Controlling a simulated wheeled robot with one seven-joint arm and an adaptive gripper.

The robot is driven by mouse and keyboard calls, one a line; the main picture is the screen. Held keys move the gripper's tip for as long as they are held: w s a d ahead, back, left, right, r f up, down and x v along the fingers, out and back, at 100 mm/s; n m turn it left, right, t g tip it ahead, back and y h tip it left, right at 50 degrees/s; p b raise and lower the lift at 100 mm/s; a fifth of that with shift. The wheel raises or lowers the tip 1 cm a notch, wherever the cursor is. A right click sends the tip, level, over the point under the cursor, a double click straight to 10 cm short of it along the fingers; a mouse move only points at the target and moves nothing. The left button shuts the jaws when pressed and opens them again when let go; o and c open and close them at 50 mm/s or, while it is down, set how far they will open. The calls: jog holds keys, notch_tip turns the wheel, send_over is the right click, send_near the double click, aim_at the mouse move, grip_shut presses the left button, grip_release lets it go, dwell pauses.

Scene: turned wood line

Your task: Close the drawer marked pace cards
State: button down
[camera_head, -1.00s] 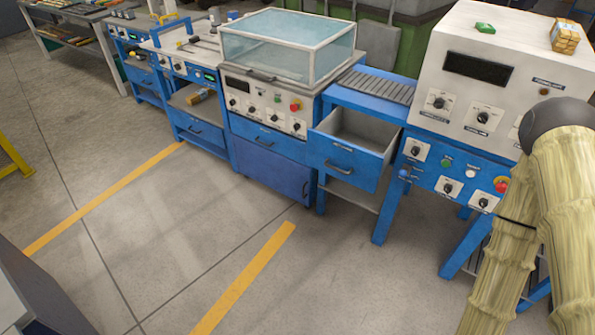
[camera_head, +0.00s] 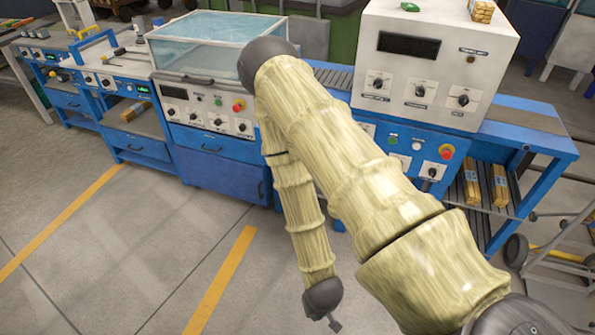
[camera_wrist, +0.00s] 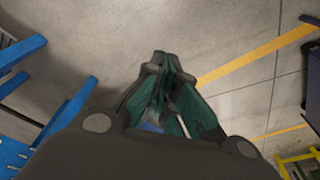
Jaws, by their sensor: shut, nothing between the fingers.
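The open drawer under the short roller bed is hidden behind my raised arm in the head view, so its label and how far it stands out cannot be seen now. My gripper (camera_wrist: 166,75) shows in the wrist view with its dark green fingers together and empty, over bare floor. In the head view my forearm hangs down in front of the bench, with its dark lower end above the floor. Blue bench parts (camera_wrist: 72,105) lie at the left of the wrist view, apart from the fingers; I cannot tell whether the drawer is among them.
A blue cabinet (camera_head: 222,174) with a glazed box (camera_head: 215,42) stands left of my arm. A white control box (camera_head: 432,62) stands to the right. Packets (camera_head: 471,182) lie on the lower shelf. Floor with a yellow stripe (camera_head: 222,278) is clear in front.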

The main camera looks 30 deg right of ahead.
jog(key=w+d+f+m+t+h+b, duration=0.1)
jog(key=w+d+m+t+h+b, duration=0.2)
jog(key=w, duration=0.5)
jog(key=w+d+f+m+t+b, duration=0.1)
jog(key=w+d+m+t+b, duration=0.1)
jog(key=w+m+b, duration=0.55)
jog(key=w+d+f+m+t+h+b, duration=0.1)
jog(key=w+d+t+h+b, duration=0.15)
jog(key=w, duration=0.75)
jog(key=w+d+r+m+t+h+b, duration=0.2)
jog(key=w+d+r+m+h+b, duration=0.7)
jog(key=w+m+b, duration=0.4)
jog(key=w+d+r+y+p, duration=0.1)
jog(key=w+d, duration=0.6)
jog(key=d, duration=0.3)
jog(key=shift+w+d, duration=0.15)
jog(key=shift+m, duration=0.25)
